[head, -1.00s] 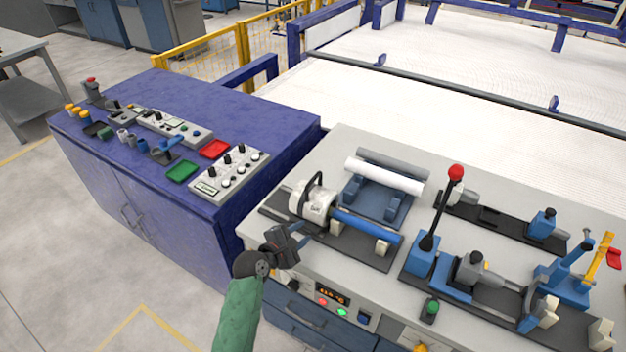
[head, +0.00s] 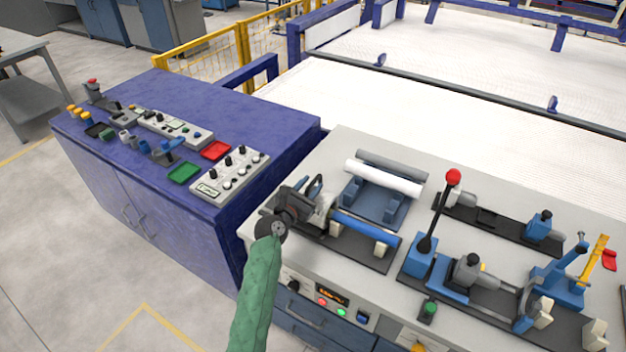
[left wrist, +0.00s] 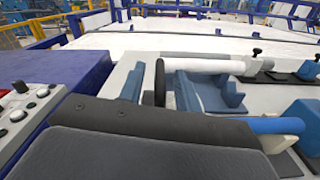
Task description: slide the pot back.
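The pot (head: 323,208), a pale cylinder with a black loop handle, lies on its dark rail base (head: 372,257) at the left of the grey bench. My left gripper (head: 304,200) is at the pot's near left side and hides much of it in the head view. In the left wrist view the black handle (left wrist: 160,83) stands upright between two blue fingertips, with gaps visible on both sides. The left gripper (left wrist: 159,90) looks open around the handle. The pot's body is hidden behind my gripper there. My right gripper is not in view.
A blue pipe (head: 362,228) extends right from the pot. Behind it, a white pipe (head: 384,178) rests on a blue cradle (head: 374,208). A red-knobbed lever (head: 453,177) and clamps stand to the right. A blue control cabinet (head: 250,112) stands left.

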